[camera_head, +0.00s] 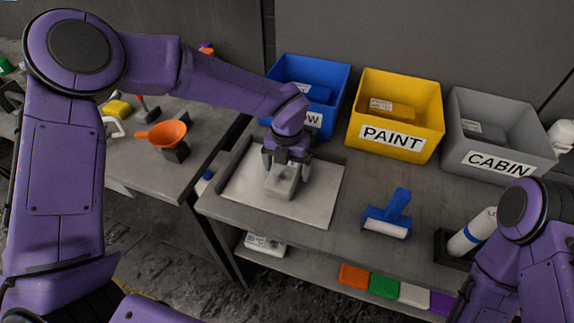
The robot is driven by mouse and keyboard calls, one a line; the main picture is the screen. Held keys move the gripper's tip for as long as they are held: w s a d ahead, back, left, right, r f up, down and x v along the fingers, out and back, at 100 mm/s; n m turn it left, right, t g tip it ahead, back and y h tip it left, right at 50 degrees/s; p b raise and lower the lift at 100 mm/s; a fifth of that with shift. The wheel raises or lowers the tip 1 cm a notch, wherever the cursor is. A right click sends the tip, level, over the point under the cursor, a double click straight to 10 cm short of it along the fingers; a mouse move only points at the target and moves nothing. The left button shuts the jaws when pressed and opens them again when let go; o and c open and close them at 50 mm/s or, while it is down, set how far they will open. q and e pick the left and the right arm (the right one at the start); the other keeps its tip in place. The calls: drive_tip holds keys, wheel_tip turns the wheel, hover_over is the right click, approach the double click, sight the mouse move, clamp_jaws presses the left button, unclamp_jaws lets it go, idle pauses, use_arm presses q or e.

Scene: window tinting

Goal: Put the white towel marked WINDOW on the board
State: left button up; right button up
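The towel is at or just above the board's surface; contact is hard to tell. My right arm is at the lower right, and its gripper is not in view.
Behind the board stand a blue bin (333,75), a yellow PAINT bin (425,100) and a grey CABIN bin (535,130). A blue tool (390,213) and a white bottle (470,235) are to the right.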

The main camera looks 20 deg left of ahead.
use_arm(q)
drive_tip(key=shift+r, duration=0.55)
wheel_tip(320, 180, up, 11)
drive_tip(key=b, duration=0.1)
drive_tip(key=shift+r, duration=0.15)
